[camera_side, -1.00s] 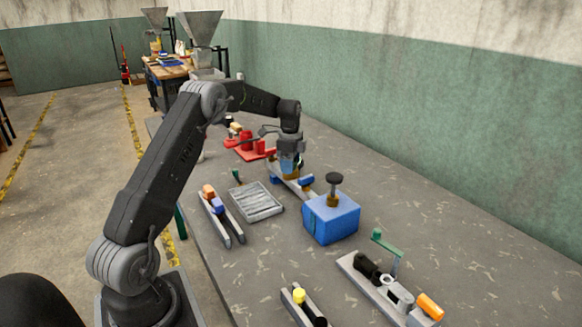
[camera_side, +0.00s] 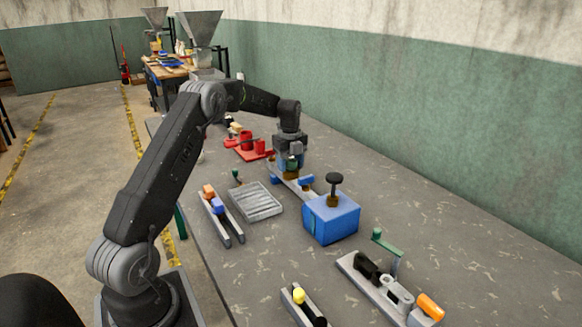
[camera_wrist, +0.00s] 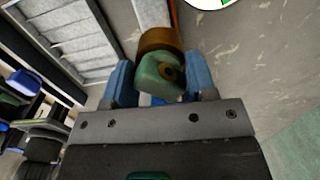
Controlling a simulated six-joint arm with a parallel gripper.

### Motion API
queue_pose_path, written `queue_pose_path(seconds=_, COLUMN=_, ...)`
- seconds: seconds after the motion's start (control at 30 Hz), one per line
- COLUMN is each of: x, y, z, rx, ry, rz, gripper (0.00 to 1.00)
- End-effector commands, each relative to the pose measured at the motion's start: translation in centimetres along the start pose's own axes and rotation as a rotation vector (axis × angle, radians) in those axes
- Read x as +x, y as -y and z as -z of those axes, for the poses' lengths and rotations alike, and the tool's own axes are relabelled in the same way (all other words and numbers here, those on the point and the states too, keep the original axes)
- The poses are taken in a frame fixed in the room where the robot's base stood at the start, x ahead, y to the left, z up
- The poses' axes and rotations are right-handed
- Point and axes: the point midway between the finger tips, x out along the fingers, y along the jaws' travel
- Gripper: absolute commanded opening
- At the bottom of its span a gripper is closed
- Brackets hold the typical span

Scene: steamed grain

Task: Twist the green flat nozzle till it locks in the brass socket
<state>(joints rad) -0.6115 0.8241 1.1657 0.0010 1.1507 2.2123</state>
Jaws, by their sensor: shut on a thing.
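The green flat nozzle (camera_wrist: 158,76) sits between the blue fingers of my gripper (camera_wrist: 160,82) in the wrist view. My gripper is shut on it. The brass socket (camera_wrist: 160,40) is right beyond the nozzle; whether the nozzle is locked in it I cannot tell. In the side view my gripper (camera_side: 290,161) points down over the far part of a grey rail, with a bit of green nozzle showing between its fingers. A little brass of the socket (camera_side: 291,175) shows just below the fingers.
A blue block with a black knob (camera_side: 331,217) stands nearer the camera. A grey ribbed tray (camera_side: 257,201) lies left of the rail. Red fixtures (camera_side: 247,144) stand behind. Bare tabletop (camera_side: 420,210) is free on the right.

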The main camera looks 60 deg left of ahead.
Motion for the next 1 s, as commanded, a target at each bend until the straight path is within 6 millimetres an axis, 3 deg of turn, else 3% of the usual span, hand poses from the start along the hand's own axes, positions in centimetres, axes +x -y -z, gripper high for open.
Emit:
queue_pose_path(seconds=0.37, x=-0.1, y=0.04, z=0.1, rx=0.056, ry=-0.001, rz=0.001, gripper=0.31)
queue_pose_path(seconds=0.7, x=-0.05, y=0.1, z=0.06, rx=0.486, ry=0.0, rz=0.002, gripper=0.31)
queue_pose_path(seconds=1.0, x=0.02, y=0.03, z=0.05, rx=0.576, ry=-0.001, rz=0.0, gripper=0.3)
